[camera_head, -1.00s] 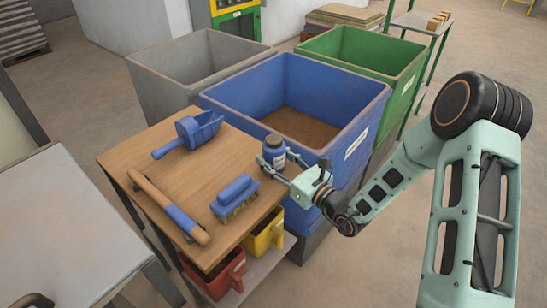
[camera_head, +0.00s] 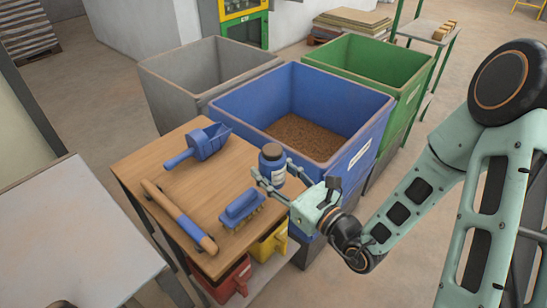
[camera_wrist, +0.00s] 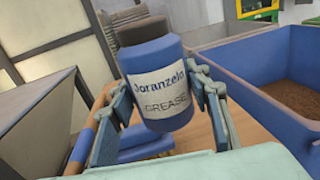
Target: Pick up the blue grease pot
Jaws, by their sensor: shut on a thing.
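The blue grease pot (camera_head: 272,165) has a dark lid and a white label. It is at the right edge of the wooden table (camera_head: 215,178), by the blue bin. My gripper (camera_head: 277,174) is shut on it, with one finger on each side. In the wrist view the pot (camera_wrist: 158,85) stands between both fingers, slightly tilted in the picture, its label reading "GREASE". Wooden tabletop shows below and behind its base there. Whether its base is clear of the tabletop is hard to tell.
A blue brush (camera_head: 242,206), a blue scoop (camera_head: 200,145) and a blue-and-wood handled tool (camera_head: 180,217) lie on the table. The blue bin (camera_head: 235,105) holds brown material. Grey (camera_head: 165,95) and green (camera_head: 405,80) bins stand behind. Red and yellow boxes sit below the tabletop.

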